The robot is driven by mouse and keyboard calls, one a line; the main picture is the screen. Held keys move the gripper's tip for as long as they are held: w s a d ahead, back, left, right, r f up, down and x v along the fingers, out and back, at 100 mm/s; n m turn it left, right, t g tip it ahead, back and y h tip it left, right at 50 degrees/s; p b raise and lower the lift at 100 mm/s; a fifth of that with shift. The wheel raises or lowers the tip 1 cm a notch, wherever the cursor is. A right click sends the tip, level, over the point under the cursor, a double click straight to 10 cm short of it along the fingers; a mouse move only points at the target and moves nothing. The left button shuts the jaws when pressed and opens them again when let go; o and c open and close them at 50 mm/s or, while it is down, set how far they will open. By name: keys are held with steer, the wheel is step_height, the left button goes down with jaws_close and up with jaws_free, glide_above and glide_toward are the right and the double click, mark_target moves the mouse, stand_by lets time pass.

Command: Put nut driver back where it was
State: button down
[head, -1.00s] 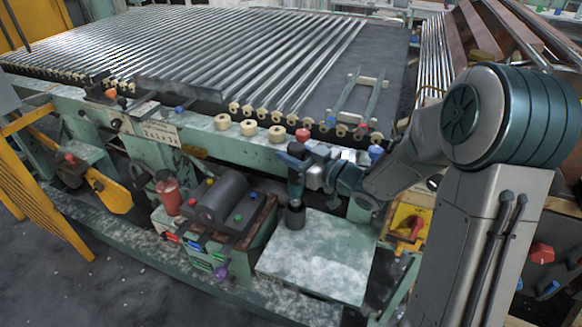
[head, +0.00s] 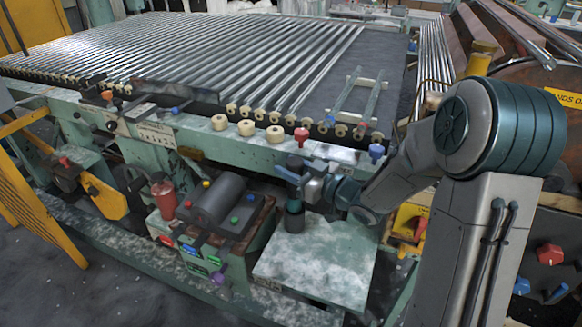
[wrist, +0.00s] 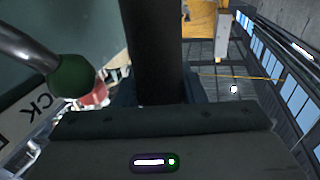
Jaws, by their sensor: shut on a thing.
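In the wrist view the shaft runs up between the fingers. In the head view a short dark cylinder (head: 294,217) stands just below the gripper at the plate's edge. I cannot tell whether it is the driver's lower end or a separate holder. The gripper hides most of the driver.
Left of the plate is a control box with a dark roller (head: 217,199) and coloured knobs. A red container (head: 164,200) stands beside it. A red knob (head: 301,136) and a blue knob (head: 376,152) sit on the table's front rail. The plate's middle is clear.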

steer(key=c, duration=0.9)
jaws_free()
steer(key=shift+f, duration=0.1)
steer(key=shift+r+p, duration=0.75)
steer(key=shift+r, duration=0.1)
steer(key=v, duration=1.2)
steer(key=shift+f, duration=0.2)
